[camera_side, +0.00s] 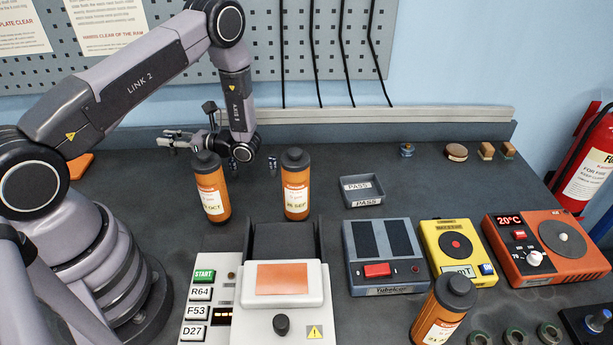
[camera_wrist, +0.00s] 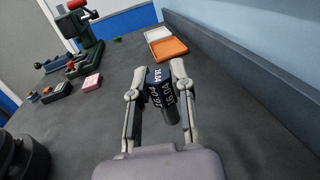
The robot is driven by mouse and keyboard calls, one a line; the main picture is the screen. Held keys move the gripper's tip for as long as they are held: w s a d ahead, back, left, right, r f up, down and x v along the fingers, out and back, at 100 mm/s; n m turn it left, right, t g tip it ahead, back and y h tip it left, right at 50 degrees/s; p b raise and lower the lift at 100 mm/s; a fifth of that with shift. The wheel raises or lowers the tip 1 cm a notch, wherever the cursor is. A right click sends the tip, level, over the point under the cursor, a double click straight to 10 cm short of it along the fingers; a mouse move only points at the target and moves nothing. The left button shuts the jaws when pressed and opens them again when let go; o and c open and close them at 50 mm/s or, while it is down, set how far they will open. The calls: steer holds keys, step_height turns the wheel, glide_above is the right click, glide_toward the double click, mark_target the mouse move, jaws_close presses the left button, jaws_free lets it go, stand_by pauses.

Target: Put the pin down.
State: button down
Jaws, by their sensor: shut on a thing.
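My gripper (camera_wrist: 164,74) is shut on a dark pin (camera_wrist: 166,92) with white lettering; its two fingers press it from either side. The wrist view shows the dark bench below and beyond the pin, but I cannot tell whether the pin touches it. In the side view my gripper (camera_side: 172,143) reaches left, low over the back of the bench, and the held pin is too small there to make out clearly. Another small dark pin-like piece (camera_side: 272,163) stands on the bench between the two back orange bottles.
Orange bottles (camera_side: 211,188) (camera_side: 296,186) stand in front of the gripper. A PASS tray (camera_side: 362,202) is to the right. In the wrist view, an orange tray (camera_wrist: 169,52) and a white tray (camera_wrist: 157,34) lie ahead along the wall, and a green press (camera_wrist: 88,38) stands left.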

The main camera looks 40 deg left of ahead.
steer(key=w+d+r+m+t+y, duration=0.3)
steer(key=w+d+r+m+t, duration=0.6)
steer(key=w+t, duration=0.4)
steer(key=w+d+r+m+t+h, duration=0.1)
steer(key=d+m+t+h, duration=0.8)
steer(key=d+t, duration=0.3)
steer(key=shift+w+d+r+m+t+h, duration=0.15)
steer(key=shift+d+r+m+t+h, duration=0.15)
steer(key=shift+d+r+m, duration=0.1)
steer(key=shift+a, duration=0.1)
